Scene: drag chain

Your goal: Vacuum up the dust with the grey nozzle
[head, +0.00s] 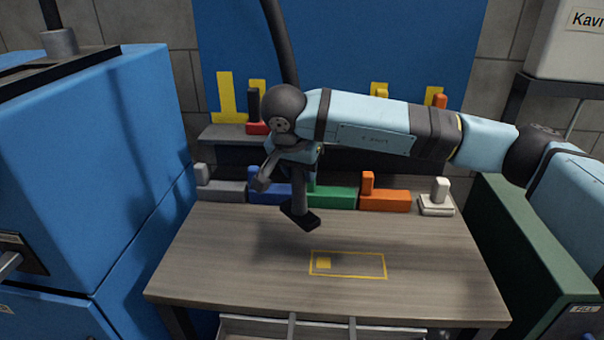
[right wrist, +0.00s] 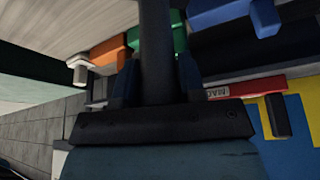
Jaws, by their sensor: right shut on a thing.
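My right gripper (head: 287,165) is shut on the grey nozzle (head: 300,203), a dark grey tube with a flat, black foot. The nozzle hangs down, its foot apparently above the back part of the table (head: 220,250). In the right wrist view, the nozzle's tube (right wrist: 156,50) runs between the fingers (right wrist: 157,88). A dark hose (head: 280,40) rises behind my right wrist. I cannot make out any dust. My left gripper is not in view.
Grey, blue, green, orange and white blocks (head: 385,200) line the table's back edge. A shelf (head: 220,133) behind holds a red piece (head: 257,127). A blue cabinet (head: 90,150) stands left, a green bin (head: 530,250) right. The table's front half is clear.

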